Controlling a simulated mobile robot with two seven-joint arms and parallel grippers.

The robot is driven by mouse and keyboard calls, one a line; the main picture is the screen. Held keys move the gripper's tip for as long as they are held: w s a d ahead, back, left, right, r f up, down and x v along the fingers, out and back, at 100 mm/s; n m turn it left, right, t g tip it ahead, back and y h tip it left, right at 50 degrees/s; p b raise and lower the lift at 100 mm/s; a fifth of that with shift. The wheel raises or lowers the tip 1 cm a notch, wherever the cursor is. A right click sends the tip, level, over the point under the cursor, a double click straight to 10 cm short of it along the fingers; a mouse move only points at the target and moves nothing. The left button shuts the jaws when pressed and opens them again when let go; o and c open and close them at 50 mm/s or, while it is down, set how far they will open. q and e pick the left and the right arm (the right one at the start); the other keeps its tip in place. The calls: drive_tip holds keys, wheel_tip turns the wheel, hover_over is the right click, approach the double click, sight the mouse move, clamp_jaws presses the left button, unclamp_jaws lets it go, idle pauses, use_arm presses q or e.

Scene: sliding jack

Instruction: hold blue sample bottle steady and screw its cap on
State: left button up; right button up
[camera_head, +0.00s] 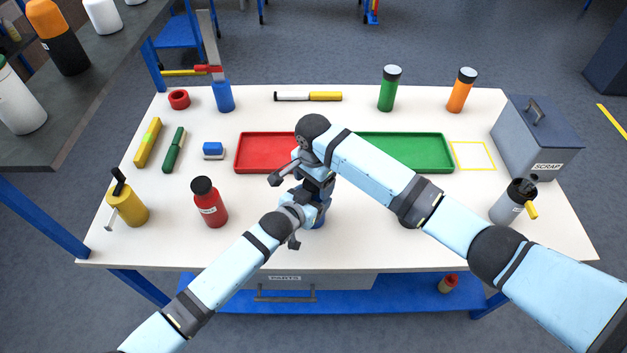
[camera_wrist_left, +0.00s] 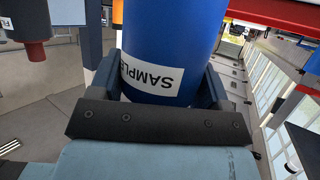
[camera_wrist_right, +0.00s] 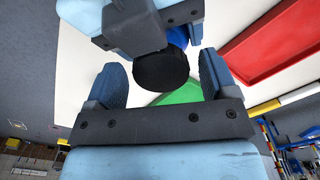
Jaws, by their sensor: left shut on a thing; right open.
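The blue sample bottle (camera_head: 319,220) stands near the middle of the table, mostly hidden behind my arms. My left gripper (camera_head: 307,206) is shut on its body; the left wrist view shows the SAMPLE label on the bottle (camera_wrist_left: 172,48) between the fingers. A black cap (camera_wrist_right: 160,71) is at the bottle's top end in the right wrist view. I cannot tell whether it is screwed tight. My right gripper (camera_head: 312,178) is above the bottle, open, with its fingers on either side of the cap; gaps show between them and the cap.
A red tray (camera_head: 250,168) and a green tray (camera_head: 440,160) lie behind my grippers. A red bottle (camera_head: 210,206) and a yellow container (camera_head: 128,208) stand to the left. A grey canister (camera_head: 506,207) and the SCRAP bin (camera_head: 535,150) are at right. A dark round thing is half hidden by my right arm.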

drive_tip(key=shift+r, duration=2.25)
